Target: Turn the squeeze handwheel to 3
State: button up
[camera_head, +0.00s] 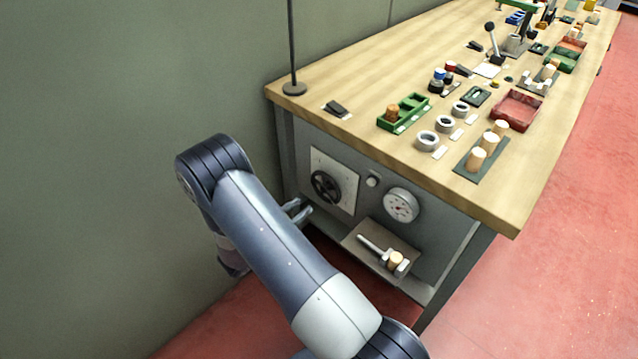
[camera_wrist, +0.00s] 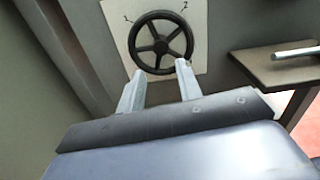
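The squeeze handwheel is a black spoked wheel (camera_head: 325,186) on a pale square plate (camera_head: 347,172) on the bench's front panel. A mark "3" is not visible. Contact cannot be told.
A small shelf (camera_head: 357,251) with a pale rod and a cork sticks out below. The wooden benchtop (camera_head: 370,105) above carries trays, corks and rings. A wall stands at left.

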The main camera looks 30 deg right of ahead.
aim_at(323, 190)
jog(key=x, duration=1)
jog(key=shift+d, duration=0.2)
jog(key=c, duration=0.7)
jog(key=shift+f, duration=0.1)
jog(key=shift+f+b, duration=0.1)
jog(key=shift+b, duration=0.2)
jog(key=shift+m+b, duration=0.35)
jog(key=shift+m, duration=0.35)
